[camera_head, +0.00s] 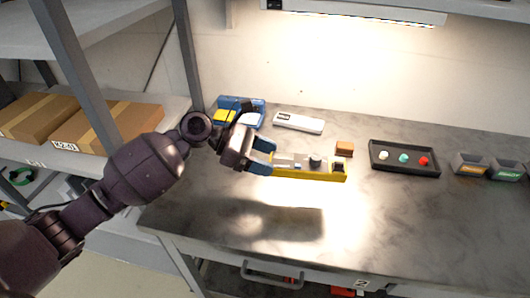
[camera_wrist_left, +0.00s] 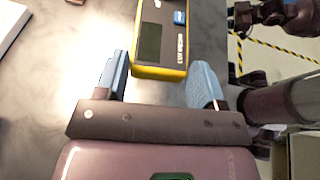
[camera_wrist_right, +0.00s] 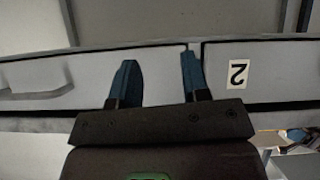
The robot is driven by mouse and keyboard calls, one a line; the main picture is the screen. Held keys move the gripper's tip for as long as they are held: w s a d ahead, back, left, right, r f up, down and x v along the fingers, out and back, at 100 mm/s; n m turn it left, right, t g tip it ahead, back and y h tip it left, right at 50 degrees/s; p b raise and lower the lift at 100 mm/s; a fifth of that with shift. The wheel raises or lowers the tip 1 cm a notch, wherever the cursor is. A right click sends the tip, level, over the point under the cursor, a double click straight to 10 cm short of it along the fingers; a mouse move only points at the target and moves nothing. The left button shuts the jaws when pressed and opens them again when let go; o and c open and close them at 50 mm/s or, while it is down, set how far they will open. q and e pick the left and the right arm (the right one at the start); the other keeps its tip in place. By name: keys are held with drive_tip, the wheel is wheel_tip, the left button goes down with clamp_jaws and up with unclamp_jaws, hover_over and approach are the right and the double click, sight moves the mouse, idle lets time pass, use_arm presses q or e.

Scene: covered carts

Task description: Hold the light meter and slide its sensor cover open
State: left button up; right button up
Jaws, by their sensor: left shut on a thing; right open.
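The light meter (camera_head: 310,177) is a yellow-edged box with a dark and grey face and a black round part on top. My left gripper (camera_head: 266,158) is shut on its left end and holds it above the table, with a shadow below. In the left wrist view the meter (camera_wrist_left: 160,45) shows a dark screen, white lettering and a small blue part (camera_wrist_left: 179,17); its far end is cut off. I cannot tell whether the sensor cover is open. My right gripper (camera_wrist_right: 156,75) is open and empty, before a grey front marked 2; it is outside the head view.
A black tray (camera_head: 405,170) with white, teal and red knobs stands right of the meter, near small grey bins (camera_head: 468,167). A white device (camera_head: 298,122), a brown block (camera_head: 344,149) and blue bins (camera_head: 240,108) lie behind. The table front is clear.

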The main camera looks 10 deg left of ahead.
sight(265, 192)
use_arm(q)
wheel_tip(265, 192, down, 3)
drive_tip(key=shift+r+b, duration=0.15)
drive_tip(key=shift+b, duration=0.15)
drive_tip(key=shift+f, duration=1)
drive_tip(key=shift+f+b, duration=0.6)
drive_tip(key=shift+f, duration=1.1)
drive_tip(key=shift+f+b, duration=0.3)
drive_tip(key=shift+f, duration=0.25)
use_arm(e)
drive_tip(key=shift+s+f, duration=0.25)
drive_tip(key=shift+f, duration=0.65)
drive_tip(key=shift+s+f, duration=0.2)
drive_tip(key=shift+f, duration=0.65)
drive_tip(key=shift+s+g, duration=0.1)
drive_tip(key=shift+g, duration=0.2)
drive_tip(key=shift+s+f, duration=0.35)
drive_tip(key=shift+s, duration=0.1)
